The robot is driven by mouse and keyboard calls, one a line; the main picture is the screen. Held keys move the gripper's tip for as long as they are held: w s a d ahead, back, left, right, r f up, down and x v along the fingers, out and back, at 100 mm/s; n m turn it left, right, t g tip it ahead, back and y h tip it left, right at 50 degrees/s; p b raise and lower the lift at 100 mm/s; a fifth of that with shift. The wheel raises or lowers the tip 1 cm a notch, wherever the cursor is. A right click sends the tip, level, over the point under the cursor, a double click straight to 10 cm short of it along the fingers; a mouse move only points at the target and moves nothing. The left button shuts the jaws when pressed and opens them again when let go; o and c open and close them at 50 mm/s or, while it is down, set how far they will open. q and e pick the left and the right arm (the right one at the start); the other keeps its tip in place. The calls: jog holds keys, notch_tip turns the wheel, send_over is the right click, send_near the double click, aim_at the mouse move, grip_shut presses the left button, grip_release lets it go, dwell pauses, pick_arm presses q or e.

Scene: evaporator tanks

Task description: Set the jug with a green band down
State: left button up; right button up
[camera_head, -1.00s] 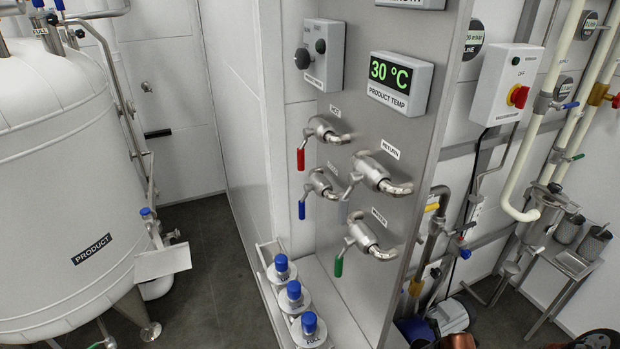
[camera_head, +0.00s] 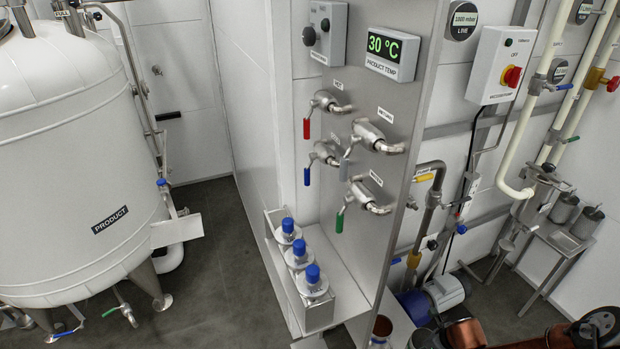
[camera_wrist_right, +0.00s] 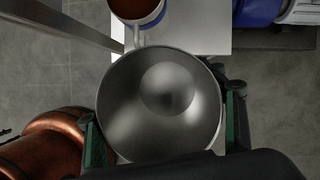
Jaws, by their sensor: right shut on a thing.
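My right gripper (camera_wrist_right: 165,112) has its fingers on both sides of a round, open-topped steel jug (camera_wrist_right: 130,115). The jug looks empty from above. Its outer wall and any green band are hidden in this view. A pale metal shelf (camera_wrist_right: 205,42) lies under and beyond the jug; I cannot tell whether the jug touches it. A second jug (camera_wrist_right: 137,10) with brown contents and a blue band stands on the shelf, very close to the held jug's rim. In the head view the brown-filled jug (camera_head: 381,328) shows at the bottom edge. My left gripper is out of view.
A steel valve panel (camera_head: 400,150) rises behind the shelf. A rack with blue-capped bottles (camera_head: 305,280) stands to its left. A blue and white pump (camera_head: 440,295) sits to the right. A white product tank (camera_head: 75,160) stands far left, with open floor between.

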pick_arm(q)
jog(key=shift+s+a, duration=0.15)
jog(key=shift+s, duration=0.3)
pick_arm(e)
jog(key=s+a+r+n+g+h, duration=0.1)
jog(key=s+a+r+n+g, duration=0.3)
jog(key=n, duration=1)
jog(key=s+a+r+n+g+h, duration=0.1)
jog(key=s+a+r+n+g, duration=0.4)
jog(key=s+a+r+n, duration=0.6)
jog(key=s+r+n, duration=0.3)
jog(key=r+n, duration=0.1)
jog(key=r, duration=0.1)
jog(key=shift+s+h, duration=0.25)
jog(key=shift+h, duration=0.15)
jog(key=shift+w+d+r, duration=0.1)
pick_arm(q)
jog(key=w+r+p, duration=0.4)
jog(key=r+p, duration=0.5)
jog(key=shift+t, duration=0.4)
pick_arm(e)
notch_tip(320, 180, up, 12)
jog(key=shift+s+f+t, duration=0.2)
jog(key=shift+s+t, duration=0.05)
jog(key=shift+t, duration=0.15)
jog(key=shift+w+r, duration=0.1)
